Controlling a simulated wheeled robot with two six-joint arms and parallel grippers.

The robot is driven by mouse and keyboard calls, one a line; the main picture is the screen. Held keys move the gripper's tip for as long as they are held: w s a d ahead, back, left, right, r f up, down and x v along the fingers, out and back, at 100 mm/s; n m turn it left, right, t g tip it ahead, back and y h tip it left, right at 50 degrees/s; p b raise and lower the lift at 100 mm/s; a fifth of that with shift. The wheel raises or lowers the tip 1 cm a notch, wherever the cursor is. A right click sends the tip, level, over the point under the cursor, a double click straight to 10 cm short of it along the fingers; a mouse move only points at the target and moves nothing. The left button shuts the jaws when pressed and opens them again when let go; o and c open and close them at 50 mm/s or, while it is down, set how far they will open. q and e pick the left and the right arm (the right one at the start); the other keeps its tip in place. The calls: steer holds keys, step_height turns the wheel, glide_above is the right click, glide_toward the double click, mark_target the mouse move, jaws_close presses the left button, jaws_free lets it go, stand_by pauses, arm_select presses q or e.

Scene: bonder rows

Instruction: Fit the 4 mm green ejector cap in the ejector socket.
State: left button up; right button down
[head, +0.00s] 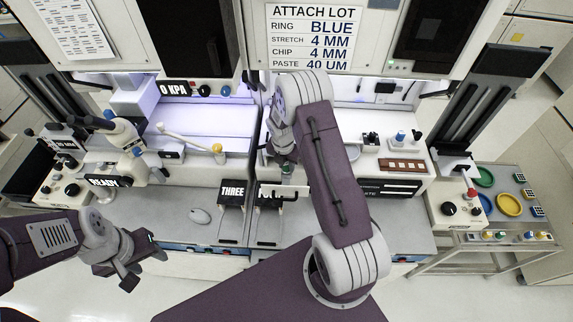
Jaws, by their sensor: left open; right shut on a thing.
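My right gripper (285,158) is over the front of the right-hand bonder, near the middle of the view. It is shut on a small dark green piece (287,169), which looks like the green ejector cap; its size cannot be read. I cannot make out the ejector socket; my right arm and gripper cover part of that bonder. My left gripper (138,262) is open and empty, low at the left, in front of the bench and away from the machines.
A sign (316,36) reads ring blue, stretch 4 mm, chip 4 mm. A cart (510,217) at right carries coloured rings and several small caps. Black holders, one marked THREE (232,191), and a mouse (200,216) are on the bench. The floor at lower left is clear.

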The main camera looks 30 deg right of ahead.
mark_target(285, 167)
steer(key=shift+f, duration=0.15)
steer(key=shift+f, duration=0.35)
stand_by(0.3)
steer(key=c, duration=1)
jaws_free()
steer(key=shift+c, duration=0.2)
steer(key=shift+r, duration=0.15)
steer(key=shift+r+b, duration=0.25)
steer(key=shift+b, duration=0.15)
steer(key=r, duration=0.2)
steer(key=r+b, duration=0.1)
steer(key=r, duration=0.2)
steer(key=a+r+b, duration=0.1)
steer(key=r, duration=0.2)
steer(key=shift+s+r, duration=0.15)
steer(key=shift+s, duration=0.25)
